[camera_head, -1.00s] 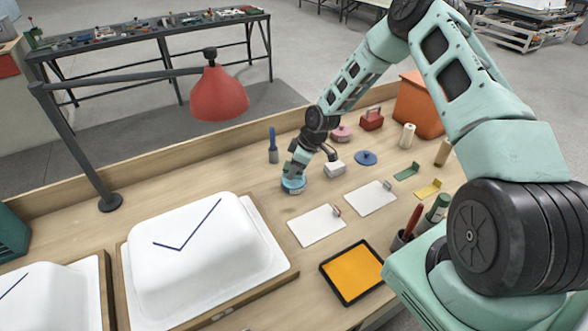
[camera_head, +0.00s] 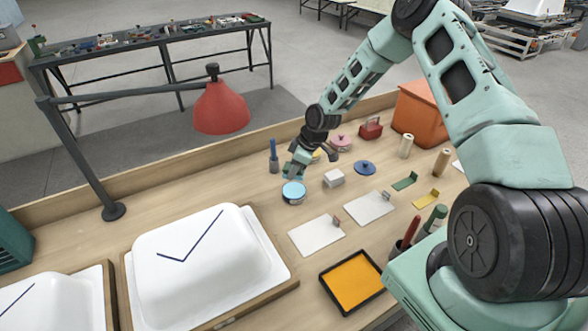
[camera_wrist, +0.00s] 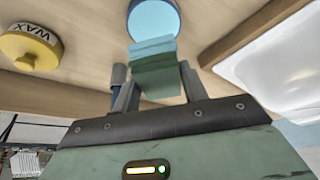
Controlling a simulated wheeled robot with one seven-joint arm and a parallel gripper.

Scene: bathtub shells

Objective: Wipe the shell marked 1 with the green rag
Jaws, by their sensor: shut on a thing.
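My gripper (camera_head: 292,171) is shut on the green rag (camera_wrist: 157,72), a folded green cloth with a paler upper layer, which sticks out from between the fingers in the wrist view. In the head view the gripper is just above and behind a round light-blue tin (camera_head: 293,192); the tin also shows past the rag in the wrist view (camera_wrist: 153,18). A white shell (camera_head: 205,265) on a wooden-edged base stands front left, bearing a dark long stroke with a short one, like a turned 1. A second shell (camera_head: 38,298) is cut off at the left edge; its mark shows only partly.
A red lamp (camera_head: 220,108) on a jointed arm hangs above the bench behind the shells. A yellow WAX tin (camera_wrist: 30,48) shows in the wrist view.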

